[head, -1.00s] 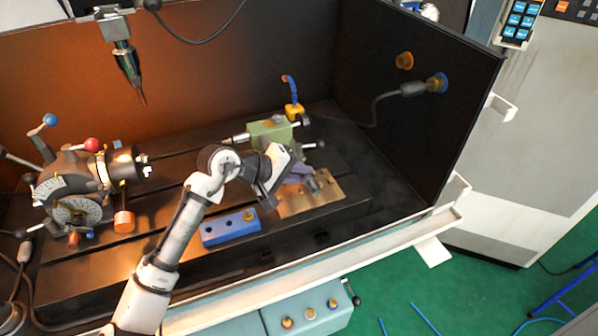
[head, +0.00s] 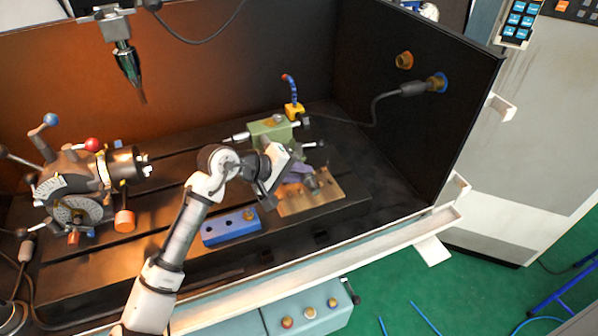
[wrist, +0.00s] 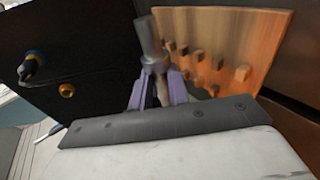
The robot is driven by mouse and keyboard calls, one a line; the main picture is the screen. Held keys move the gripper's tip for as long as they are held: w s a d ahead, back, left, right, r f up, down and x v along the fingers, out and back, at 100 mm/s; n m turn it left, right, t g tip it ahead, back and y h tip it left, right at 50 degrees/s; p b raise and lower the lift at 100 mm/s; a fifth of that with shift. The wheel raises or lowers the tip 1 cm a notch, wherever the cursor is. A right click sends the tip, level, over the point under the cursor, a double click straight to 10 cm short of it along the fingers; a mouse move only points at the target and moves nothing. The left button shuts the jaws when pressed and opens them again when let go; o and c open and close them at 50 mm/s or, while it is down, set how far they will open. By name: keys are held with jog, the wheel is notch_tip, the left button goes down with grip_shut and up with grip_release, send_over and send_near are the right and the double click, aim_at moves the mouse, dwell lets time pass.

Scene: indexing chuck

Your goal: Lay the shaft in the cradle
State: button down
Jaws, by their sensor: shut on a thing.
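My gripper (wrist: 157,93) reaches past the tan plate in the wrist view, its purple fingers closed on a grey shaft (wrist: 148,38). The shaft has a thick end, a collar at the fingers and a thinner part between them. In the head view the shaft (head: 312,183) shows as a short grey piece at the end of the purple fingers (head: 298,173), over or beside the tan plate. Its lower end is hidden. I cannot tell for certain which part is the cradle. I cannot tell whether the shaft touches anything.
The tan plate (head: 322,203) carries several small pegs (wrist: 217,60). A green tailstock (head: 268,129) stands just behind my gripper. A blue block (head: 228,228) lies in front. The chuck (head: 125,163) is at left, the spindle (head: 128,66) above. A dark wall (head: 405,130) bounds the right.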

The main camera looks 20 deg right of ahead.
aim_at(299, 190)
jog(key=shift+f+b, duration=1)
jog(key=shift+f, duration=0.4)
jog(key=c, duration=1.3)
grip_release()
jog(key=shift+o, duration=0.2)
jog(key=shift+s+f, duration=0.1)
jog(key=shift+f, duration=0.05)
jog(key=shift+a, duration=0.1)
jog(key=b+v, duration=0.3)
jog(key=v, duration=1.1)
jog(key=shift+r, duration=0.25)
